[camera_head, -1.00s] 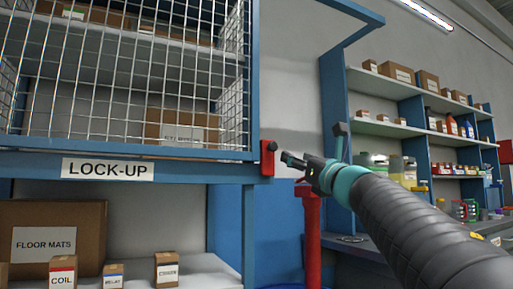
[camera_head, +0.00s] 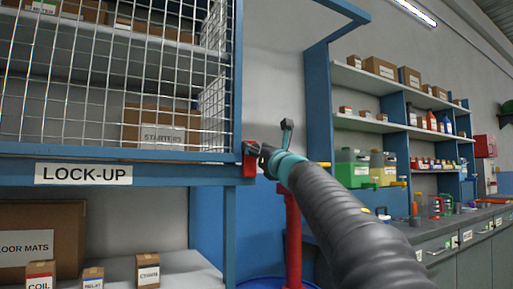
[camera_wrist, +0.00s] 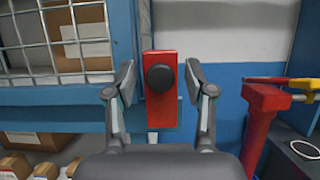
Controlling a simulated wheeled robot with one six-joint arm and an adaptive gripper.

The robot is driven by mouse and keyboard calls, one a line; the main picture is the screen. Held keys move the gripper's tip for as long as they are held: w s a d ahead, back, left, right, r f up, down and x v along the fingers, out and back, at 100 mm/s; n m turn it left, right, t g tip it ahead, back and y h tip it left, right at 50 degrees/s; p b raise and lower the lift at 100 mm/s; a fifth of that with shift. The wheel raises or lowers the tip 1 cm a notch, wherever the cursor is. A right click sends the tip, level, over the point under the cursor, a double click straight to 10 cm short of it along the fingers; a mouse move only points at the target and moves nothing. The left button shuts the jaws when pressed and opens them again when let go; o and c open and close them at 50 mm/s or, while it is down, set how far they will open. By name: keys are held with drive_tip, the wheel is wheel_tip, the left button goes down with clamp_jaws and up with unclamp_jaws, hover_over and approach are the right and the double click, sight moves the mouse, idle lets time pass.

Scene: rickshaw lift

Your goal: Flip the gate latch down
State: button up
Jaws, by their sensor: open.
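The red gate latch (camera_head: 249,159) is at the lower right corner of the mesh gate (camera_head: 120,85), on the blue cage frame. In the wrist view the latch (camera_wrist: 161,108) is an upright red block with a round black knob (camera_wrist: 160,78) facing me near its top. My gripper (camera_wrist: 161,84) is open, with one finger to the left and one to the right of the latch. In the head view my gripper (camera_head: 262,154) is right at the latch and partly covers it. I cannot tell whether the fingers touch it.
A red post (camera_head: 293,235) stands right of the cage, below my arm. Shelves with boxes and bottles (camera_head: 375,75) line the wall on the right, above a workbench (camera_head: 455,235). A LOCK-UP sign (camera_head: 83,174) is on the cage's lower rail. Boxes lie on the shelf beneath.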

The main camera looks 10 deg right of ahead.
clamp_jaws()
drive_tip(key=shift+f, duration=0.1)
